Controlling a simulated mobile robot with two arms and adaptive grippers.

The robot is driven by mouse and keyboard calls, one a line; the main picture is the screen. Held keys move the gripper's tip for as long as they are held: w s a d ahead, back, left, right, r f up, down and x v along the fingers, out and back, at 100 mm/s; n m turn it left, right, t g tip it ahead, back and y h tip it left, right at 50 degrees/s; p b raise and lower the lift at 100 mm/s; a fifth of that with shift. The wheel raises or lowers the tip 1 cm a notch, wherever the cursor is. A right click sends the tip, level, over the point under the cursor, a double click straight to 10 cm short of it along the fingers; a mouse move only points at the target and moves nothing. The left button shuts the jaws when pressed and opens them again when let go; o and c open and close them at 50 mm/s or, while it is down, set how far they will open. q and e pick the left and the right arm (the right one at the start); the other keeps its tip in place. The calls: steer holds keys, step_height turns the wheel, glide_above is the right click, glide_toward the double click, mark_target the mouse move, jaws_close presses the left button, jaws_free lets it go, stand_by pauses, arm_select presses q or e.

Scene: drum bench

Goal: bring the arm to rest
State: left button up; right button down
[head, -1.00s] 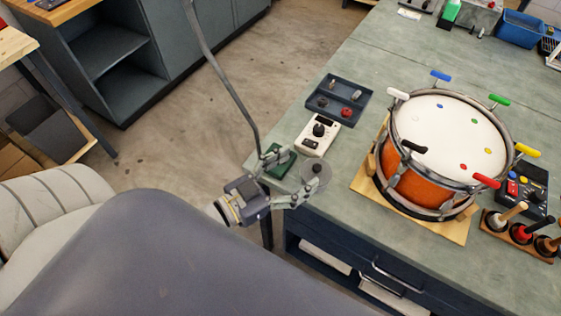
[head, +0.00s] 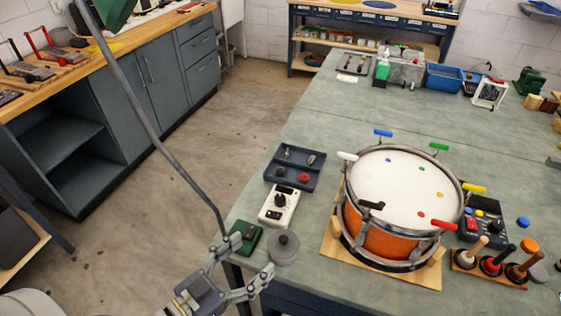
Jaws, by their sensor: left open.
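My left gripper (head: 238,268) comes in at the bottom of the head view, its two fingers spread apart with nothing held. It is at the near left corner of the green bench (head: 313,131). A grey round knob-like piece (head: 285,248) sits on the bench just right of the fingers, and a dark green lamp base (head: 246,238) sits just beyond them. I cannot tell whether a finger touches either. The drum (head: 405,190), with a white head and orange shell, stands on a wooden board to the right. My right gripper is not in view.
A lamp pole (head: 160,140) rises from the green base across the left. A white control box (head: 279,204) and a dark tray (head: 294,167) stand behind the gripper. Mallets in a wooden rack (head: 490,268) stand at the right. Open floor (head: 190,200) lies left of the bench.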

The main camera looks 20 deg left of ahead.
arm_select(q)
steer(key=shift+d, duration=0.1)
steer(key=d+f+g+y, duration=0.2)
steer(key=d+f+g, duration=0.1)
steer(key=f+g, duration=0.35)
steer(key=s+a+f+n+g+y, duration=0.35)
steer(key=s+a+g+y, duration=0.2)
steer(key=s, duration=0.35)
step_height(320, 180, down, 25)
steer(key=g, duration=0.1)
steer(key=s+a+f+g, duration=0.1)
steer(key=s+a+f, duration=0.2)
steer(key=s+f, duration=1.5)
steer(key=shift+a+m+g, duration=0.15)
steer(key=shift+m+g, duration=0.25)
steer(key=shift+m, duration=0.05)
